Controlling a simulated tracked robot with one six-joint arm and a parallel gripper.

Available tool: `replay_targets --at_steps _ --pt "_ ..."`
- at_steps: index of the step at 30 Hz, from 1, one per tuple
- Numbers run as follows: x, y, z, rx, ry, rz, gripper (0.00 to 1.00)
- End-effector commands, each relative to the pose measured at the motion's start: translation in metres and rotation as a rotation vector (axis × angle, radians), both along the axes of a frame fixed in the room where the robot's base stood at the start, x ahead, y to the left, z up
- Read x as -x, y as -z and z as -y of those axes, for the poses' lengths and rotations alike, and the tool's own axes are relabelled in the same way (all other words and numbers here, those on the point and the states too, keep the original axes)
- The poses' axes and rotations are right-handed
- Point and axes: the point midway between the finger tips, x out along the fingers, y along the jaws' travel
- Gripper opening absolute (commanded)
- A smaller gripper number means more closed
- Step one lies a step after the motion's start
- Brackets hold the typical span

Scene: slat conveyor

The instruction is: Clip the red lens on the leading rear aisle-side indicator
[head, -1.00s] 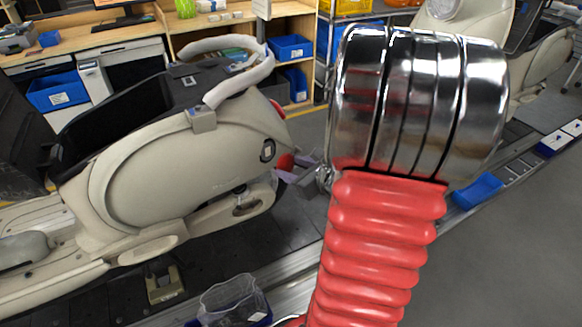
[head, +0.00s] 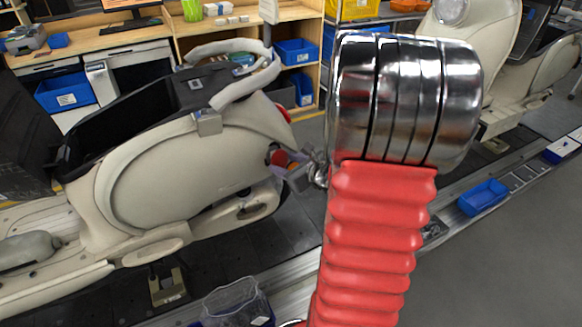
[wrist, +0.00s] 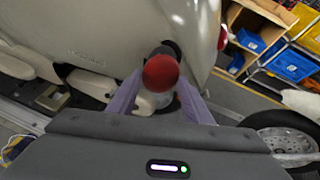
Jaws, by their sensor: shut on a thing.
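The red lens (wrist: 161,72) sits between the purple fingers of my gripper (wrist: 160,88), which is shut on it. In the wrist view the dark round indicator seat (wrist: 168,48) on the cream scooter (wrist: 110,30) shows just behind and above the lens, partly covered by it. I cannot tell whether lens and seat touch. In the head view the lens (head: 277,158) is at the scooter's rear flank, with my gripper (head: 288,167) reaching in from the right. The seat is hidden there. A red tail lamp (head: 284,112) is above.
A clear-sided bin (head: 236,300) stands at the conveyor's near edge. A blue tray (head: 483,197) lies on the edge strip to the right. Another cream scooter (head: 480,50) stands behind my arm. Shelves with blue bins (head: 297,50) line the back. The grey floor at lower right is clear.

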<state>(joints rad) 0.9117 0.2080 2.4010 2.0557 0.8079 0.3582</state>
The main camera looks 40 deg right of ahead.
Motion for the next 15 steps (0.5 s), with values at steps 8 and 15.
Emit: replay_targets --at_steps 8,15 --pt "-0.017 0.001 0.0 0.0 -0.002 0.001 0.24" --pt "-0.021 0.001 0.0 0.0 -0.002 0.001 0.24"
